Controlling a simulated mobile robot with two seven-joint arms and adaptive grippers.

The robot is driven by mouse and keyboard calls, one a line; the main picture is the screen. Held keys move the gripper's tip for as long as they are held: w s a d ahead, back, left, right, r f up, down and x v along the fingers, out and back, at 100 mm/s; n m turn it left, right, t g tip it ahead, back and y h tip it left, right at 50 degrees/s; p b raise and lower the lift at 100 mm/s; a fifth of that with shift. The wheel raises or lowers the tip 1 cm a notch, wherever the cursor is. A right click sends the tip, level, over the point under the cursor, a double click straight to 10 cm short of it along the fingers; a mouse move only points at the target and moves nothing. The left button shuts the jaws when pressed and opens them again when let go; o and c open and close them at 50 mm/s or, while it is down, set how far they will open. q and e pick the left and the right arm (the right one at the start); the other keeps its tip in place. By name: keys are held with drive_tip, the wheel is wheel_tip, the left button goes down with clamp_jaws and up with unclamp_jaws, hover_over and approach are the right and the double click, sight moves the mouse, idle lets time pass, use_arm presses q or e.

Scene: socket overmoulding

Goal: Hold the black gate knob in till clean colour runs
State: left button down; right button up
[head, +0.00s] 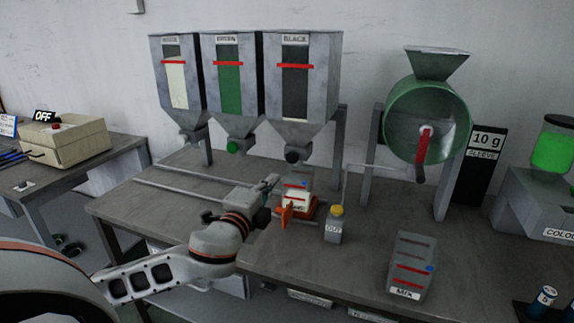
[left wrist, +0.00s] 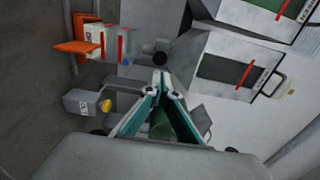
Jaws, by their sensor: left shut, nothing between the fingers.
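The black gate knob (head: 293,155) is a dark round knob under the cone of the hopper labelled BLACK (head: 318,90). In the left wrist view the knob (left wrist: 161,58) shows just beyond my fingertips. My left gripper (head: 272,182) is shut and empty, below and left of the knob in the head view. Its fingertips (left wrist: 162,78) meet in a point toward the knob; a gap seems to remain, though contact is hard to judge. A pale container with red lines (head: 296,199) stands on an orange base (head: 312,212) below the knob. My right gripper is out of view.
Hoppers with white (head: 177,85) and green (head: 230,90) windows stand left of the black one. A green drum with a red crank (head: 424,150) stands behind.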

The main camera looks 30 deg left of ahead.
sight(291, 159)
use_arm(q)
drive_tip(key=b+x, duration=0.1)
drive_tip(key=x, duration=0.9)
drive_tip(key=shift+a, duration=0.15)
drive_tip(key=shift+w, duration=0.4)
